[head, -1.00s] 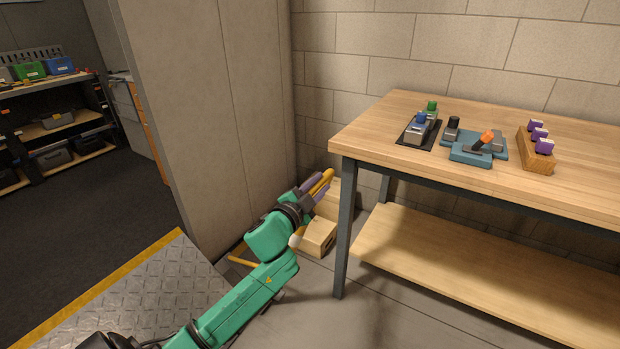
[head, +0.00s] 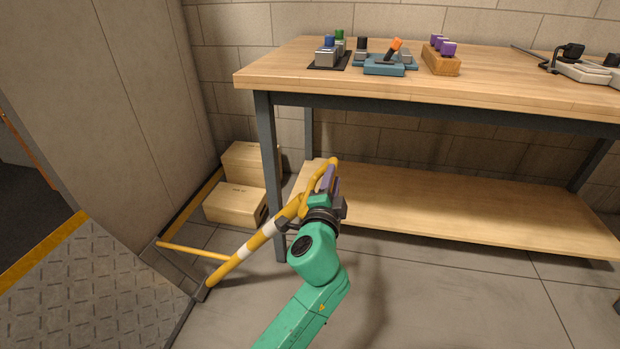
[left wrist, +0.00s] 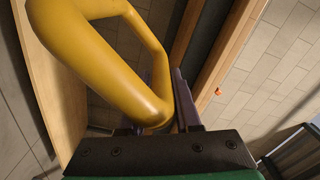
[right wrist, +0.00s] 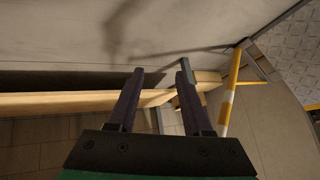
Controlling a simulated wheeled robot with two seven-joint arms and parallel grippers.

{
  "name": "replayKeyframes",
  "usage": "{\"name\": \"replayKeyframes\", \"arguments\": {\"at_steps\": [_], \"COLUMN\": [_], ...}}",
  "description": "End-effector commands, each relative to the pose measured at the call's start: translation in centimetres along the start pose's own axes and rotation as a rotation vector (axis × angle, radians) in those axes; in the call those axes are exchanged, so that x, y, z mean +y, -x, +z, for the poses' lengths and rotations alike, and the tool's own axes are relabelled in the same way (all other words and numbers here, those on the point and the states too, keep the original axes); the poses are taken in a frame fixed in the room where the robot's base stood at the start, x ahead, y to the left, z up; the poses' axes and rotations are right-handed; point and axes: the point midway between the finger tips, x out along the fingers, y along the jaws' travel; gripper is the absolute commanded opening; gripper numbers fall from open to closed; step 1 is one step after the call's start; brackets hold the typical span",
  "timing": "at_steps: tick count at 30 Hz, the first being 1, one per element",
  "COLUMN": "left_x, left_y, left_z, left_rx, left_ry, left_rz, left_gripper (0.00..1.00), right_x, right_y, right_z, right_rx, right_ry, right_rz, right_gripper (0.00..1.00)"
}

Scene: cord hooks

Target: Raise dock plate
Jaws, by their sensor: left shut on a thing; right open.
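The dock plate (head: 85,295) is a grey diamond-tread plate with a yellow-painted edge, at the lower left of the head view. A yellow bar (head: 228,266) with white bands slants up and right from beside the plate's corner. My left gripper (head: 329,182) is shut on its bent upper end, in front of the workbench leg. In the left wrist view the yellow bar (left wrist: 95,60) fills the upper left and passes between the fingers (left wrist: 172,88). My right gripper (right wrist: 161,68) is open and empty; it shows only in its own wrist view, apart from the bar (right wrist: 233,80).
A wooden workbench (head: 285,75) with a lower shelf (head: 440,210) stands close behind my left gripper. Cardboard boxes (head: 235,205) sit between its leg and the grey wall panel (head: 100,90). The floor (head: 450,300) in front of the bench is clear.

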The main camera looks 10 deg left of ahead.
Motion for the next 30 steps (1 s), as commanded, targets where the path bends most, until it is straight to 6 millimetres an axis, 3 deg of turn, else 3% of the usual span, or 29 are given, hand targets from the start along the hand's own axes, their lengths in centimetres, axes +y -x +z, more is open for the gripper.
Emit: {"name": "replayKeyframes", "arguments": {"at_steps": [1, 7, 25, 26, 27, 30], "left_x": [2.0, 3.6, 3.9, 3.9, 3.9, 3.8], "left_y": [-0.1, -0.1, 0.0, 0.0, 0.0, 0.0], "left_z": [0.9, -0.6, -1.6, -1.6, -1.6, -1.7], "left_rx": [-0.025, -0.025, -0.022, -0.021, -0.021, -0.019], "left_ry": [-0.012, -0.045, -0.062, -0.062, -0.062, -0.061], "left_rz": [0.014, 0.011, 0.004, 0.004, 0.003, 0.001], "left_gripper": [0.0, 0.0, 0.0, 0.4, 0.55, 0.57], "right_x": [-0.7, -3.0, -4.1, -4.1, -4.1, -4.1], "right_y": [-1.2, -2.3, -2.2, -2.2, -2.2, -2.2], "right_z": [0.5, -0.3, -0.8, -0.8, -0.8, -0.8], "right_rx": [0.049, 0.235, 0.329, 0.329, 0.329, 0.329], "right_ry": [-0.004, -0.028, -0.049, -0.049, -0.049, -0.049], "right_rz": [-0.024, -0.092, -0.122, -0.122, -0.122, -0.122], "right_gripper": [0.5, 0.5, 0.5, 0.5, 0.5, 0.5]}}
